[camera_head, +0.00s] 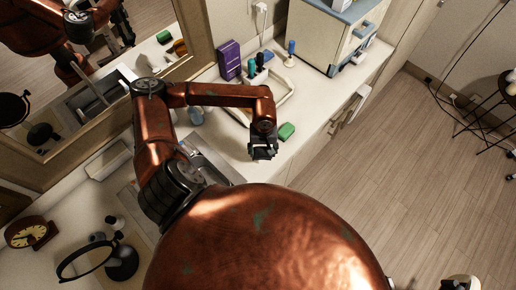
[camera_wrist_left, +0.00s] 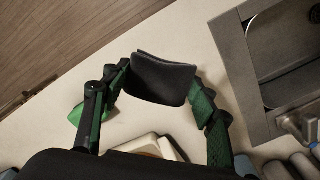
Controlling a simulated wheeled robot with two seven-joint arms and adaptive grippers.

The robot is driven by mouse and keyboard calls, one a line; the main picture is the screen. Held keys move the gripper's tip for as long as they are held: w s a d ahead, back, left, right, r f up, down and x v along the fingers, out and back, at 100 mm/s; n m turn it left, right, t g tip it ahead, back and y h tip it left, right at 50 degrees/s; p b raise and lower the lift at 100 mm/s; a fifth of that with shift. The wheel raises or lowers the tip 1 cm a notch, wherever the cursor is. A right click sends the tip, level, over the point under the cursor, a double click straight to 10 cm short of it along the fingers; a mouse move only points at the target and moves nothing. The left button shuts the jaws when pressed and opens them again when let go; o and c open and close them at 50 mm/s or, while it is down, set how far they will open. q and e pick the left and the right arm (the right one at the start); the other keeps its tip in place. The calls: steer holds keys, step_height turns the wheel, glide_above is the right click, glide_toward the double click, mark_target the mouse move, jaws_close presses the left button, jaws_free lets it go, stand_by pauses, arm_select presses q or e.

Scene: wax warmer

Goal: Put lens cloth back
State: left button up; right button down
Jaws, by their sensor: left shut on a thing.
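My left gripper (camera_head: 263,150) is over the front part of the counter, near its edge. In the left wrist view, its fingers (camera_wrist_left: 160,85) are shut on a dark, folded, pad-like piece that looks like the lens cloth (camera_wrist_left: 163,78). The piece hangs between the two fingertips, with counter surface below. In the head view the cloth is mostly hidden by the gripper and too small to make out. My right gripper is not in view.
A green block (camera_head: 286,131) lies right of my gripper. Behind are a beige tray (camera_head: 287,97), a purple box (camera_head: 229,60) and a white cabinet (camera_head: 325,35). A sink (camera_head: 222,168) is left of the gripper. A mirror (camera_head: 185,65) stands along the wall.

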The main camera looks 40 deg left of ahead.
arm_select(q)
steer(key=w+a+f, duration=0.1)
steer(key=f, duration=0.1)
steer(key=w+a+f+p, duration=0.1)
steer(key=a+f, duration=0.1)
steer(key=a+f+p, duration=0.1)
steer(key=f, duration=0.1)
steer(key=shift+w+a, duration=0.35)
steer(key=shift+w, duration=0.05)
steer(key=shift+f+p, duration=0.85)
steer(key=shift+f, duration=0.8)
steer(key=o, duration=1)
steer(key=shift+w+a+r+b, duration=0.15)
steer(key=shift+r+b, duration=0.15)
steer(key=shift+r, duration=0.25)
step_height(320, 180, up, 11)
steer(key=b, duration=0.3)
steer(key=shift+f, duration=0.15)
